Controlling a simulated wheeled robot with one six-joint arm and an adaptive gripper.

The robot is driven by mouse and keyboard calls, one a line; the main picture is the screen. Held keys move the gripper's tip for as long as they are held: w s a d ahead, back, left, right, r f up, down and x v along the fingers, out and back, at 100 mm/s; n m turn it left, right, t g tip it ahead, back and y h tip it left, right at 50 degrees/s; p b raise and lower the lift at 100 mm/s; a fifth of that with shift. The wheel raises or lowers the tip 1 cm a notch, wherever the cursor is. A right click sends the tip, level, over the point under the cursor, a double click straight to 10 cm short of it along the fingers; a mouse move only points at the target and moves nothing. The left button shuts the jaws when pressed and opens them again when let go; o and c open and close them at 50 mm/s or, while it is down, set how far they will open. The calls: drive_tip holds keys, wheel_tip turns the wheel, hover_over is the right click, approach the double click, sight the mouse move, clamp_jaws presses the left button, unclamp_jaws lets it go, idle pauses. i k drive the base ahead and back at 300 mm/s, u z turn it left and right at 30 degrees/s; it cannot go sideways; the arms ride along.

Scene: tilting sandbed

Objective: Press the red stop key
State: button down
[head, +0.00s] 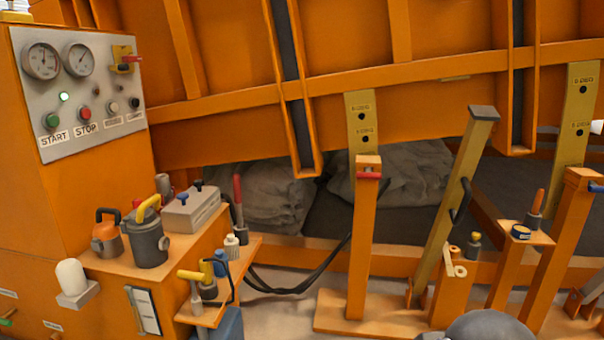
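The red stop key (85,112) is a round button on the grey control panel (110,70) at the upper left, with a STOP label (87,128) under it. The green start key (52,121) sits just left of it over a START label. Nothing covers the red key. My gripper is not visible in this view; a dark rounded shape at the bottom edge right of centre cannot be told for sure.
Two gauges (41,61) and a yellow-red switch (124,59) share the panel. Below it, a shelf (112,267) holds a dark grey pot (148,240), an orange container (106,240) and a grey box (191,208). Orange posts (362,250) stand at the right.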

sight(86, 113)
drive_tip(key=k, duration=0.5)
drive_tip(key=u, duration=1.85)
drive_tip(key=i, duration=1.35)
drive_tip(key=z, duration=2)
